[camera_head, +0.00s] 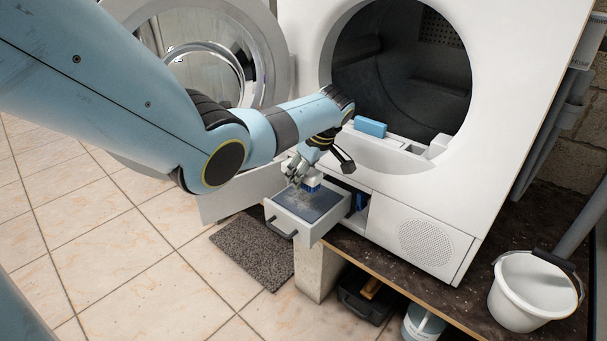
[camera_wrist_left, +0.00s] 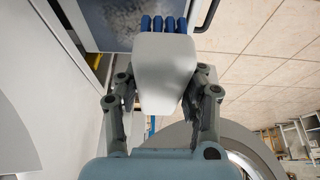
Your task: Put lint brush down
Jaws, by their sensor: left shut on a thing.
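The lint brush has a white body and blue bristles. In the head view the brush (camera_head: 311,184) is at my left gripper's fingertips, over the pulled-out drawer (camera_head: 276,213). In the left wrist view the brush (camera_wrist_left: 166,72) fills the space between the fingers, its bristles at the far end towards the drawer's blue-grey screen (camera_wrist_left: 118,22). My left gripper (camera_head: 298,170) is shut on the brush; the gripper also shows in the wrist view (camera_wrist_left: 163,92). I cannot tell whether the bristles touch the screen, which carries grey lint. My right gripper is not in view.
The drawer juts from the white dryer (camera_head: 425,205), below its open drum. A blue block (camera_head: 370,126) rests on the drum's lower rim. The open round door (camera_head: 215,60) is behind my left arm. A white bucket (camera_head: 533,290) stands at right on the dark worktop (camera_head: 470,305).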

